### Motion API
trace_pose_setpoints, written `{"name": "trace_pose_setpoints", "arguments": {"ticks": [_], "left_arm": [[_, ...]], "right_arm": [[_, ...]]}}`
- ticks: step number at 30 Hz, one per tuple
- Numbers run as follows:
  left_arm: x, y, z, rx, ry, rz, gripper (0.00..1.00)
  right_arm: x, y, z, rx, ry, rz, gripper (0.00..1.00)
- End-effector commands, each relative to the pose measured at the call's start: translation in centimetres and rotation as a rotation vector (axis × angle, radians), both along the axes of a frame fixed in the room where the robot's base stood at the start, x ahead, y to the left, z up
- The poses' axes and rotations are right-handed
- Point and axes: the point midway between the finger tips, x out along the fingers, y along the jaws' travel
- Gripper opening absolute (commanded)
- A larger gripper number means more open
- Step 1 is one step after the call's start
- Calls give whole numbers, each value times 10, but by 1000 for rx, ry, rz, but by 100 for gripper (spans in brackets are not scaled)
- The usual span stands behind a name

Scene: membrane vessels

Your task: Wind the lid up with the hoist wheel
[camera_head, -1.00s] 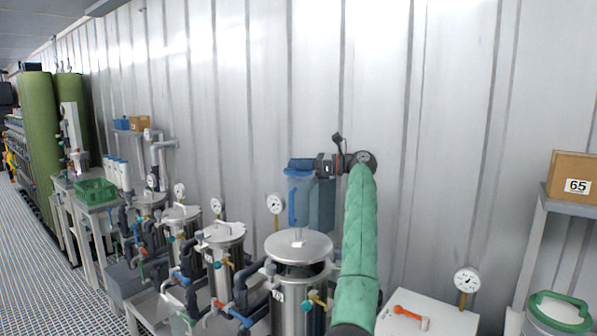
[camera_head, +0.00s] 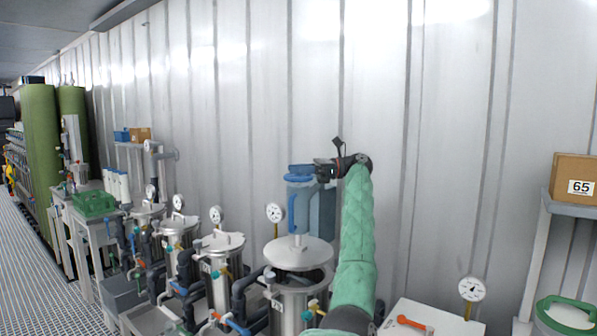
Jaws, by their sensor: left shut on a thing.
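The blue hoist wheel (camera_head: 299,178) is at the top of the blue hoist post by the wall, partly hidden by my gripper. My left gripper (camera_head: 318,173), dark, at the end of a green-sleeved arm, is at the wheel's right side and shut on it. The round steel lid (camera_head: 298,253) hangs level below on a short rod. It stands clear of the steel vessel (camera_head: 291,308), whose dark mouth shows under it. My arm hides part of the vessel's right side. My right gripper is not in view.
A pressure gauge (camera_head: 275,213) stands just left of the hoist. Several lidded vessels with pipes and valves line up to the left. A white cabinet with an orange handle (camera_head: 411,322) is at lower right.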

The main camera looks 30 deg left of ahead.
Motion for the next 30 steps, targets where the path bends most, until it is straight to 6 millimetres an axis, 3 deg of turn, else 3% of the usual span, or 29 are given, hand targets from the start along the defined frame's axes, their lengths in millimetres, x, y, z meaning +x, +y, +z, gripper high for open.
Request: {"name": "trace_pose_setpoints", "arguments": {"ticks": [3,4,7,20,24,30], "left_arm": [[0,0,3,3,0,-3,3],[0,0,3,3,0,-3,30],[0,0,2,2,-1,-2,46],[9,-9,0,0,1,-4,46],[23,-25,0,1,1,-3,46],[42,-46,1,1,1,-2,46]], "right_arm": [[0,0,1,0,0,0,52],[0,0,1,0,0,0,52],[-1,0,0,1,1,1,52],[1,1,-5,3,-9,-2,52],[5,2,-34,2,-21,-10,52],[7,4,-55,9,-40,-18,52]]}}
